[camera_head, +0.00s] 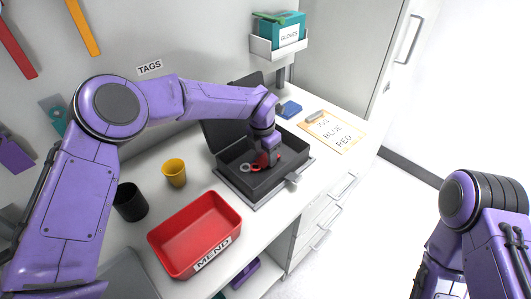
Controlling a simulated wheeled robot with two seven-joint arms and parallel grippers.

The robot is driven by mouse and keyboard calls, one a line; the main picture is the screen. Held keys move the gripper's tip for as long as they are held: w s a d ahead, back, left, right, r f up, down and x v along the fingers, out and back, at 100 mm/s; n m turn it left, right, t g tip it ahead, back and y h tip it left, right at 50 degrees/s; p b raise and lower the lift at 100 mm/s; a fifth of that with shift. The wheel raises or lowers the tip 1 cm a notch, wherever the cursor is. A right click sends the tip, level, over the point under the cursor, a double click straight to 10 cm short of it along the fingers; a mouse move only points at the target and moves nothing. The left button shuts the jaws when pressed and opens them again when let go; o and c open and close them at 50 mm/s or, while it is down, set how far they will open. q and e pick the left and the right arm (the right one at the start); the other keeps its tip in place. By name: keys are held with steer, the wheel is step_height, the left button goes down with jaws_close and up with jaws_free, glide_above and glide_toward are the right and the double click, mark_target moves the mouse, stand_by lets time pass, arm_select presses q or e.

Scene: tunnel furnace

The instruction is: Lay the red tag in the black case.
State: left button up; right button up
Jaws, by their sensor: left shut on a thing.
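The black case (262,184) stands open on the white counter, its lid raised at the back. My left gripper (266,160) reaches down into the case from above and is shut on the red tag (261,161). The tag is partly hidden by the fingers, and I cannot tell whether it touches the case floor. A small whitish ring and a reddish ring show beside it, low in the case. My right arm is at the lower right, with its gripper out of view.
A red bin (196,232) marked MEND, a yellow cup (174,172) and a black cup (130,202) stand left of the case. A clipboard (333,132) and a blue object (289,109) lie to its right. A glove box (283,32) sits on a raised shelf behind.

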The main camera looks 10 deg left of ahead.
arm_select(q)
steer(key=shift+s+f, duration=0.25)
steer(key=shift+f, duration=0.1)
steer(key=o, duration=0.8)
steer(key=shift+c, duration=0.2)
steer(key=shift+o, duration=0.9)
steer(key=shift+s+d, duration=0.1)
steer(key=shift+d, duration=0.05)
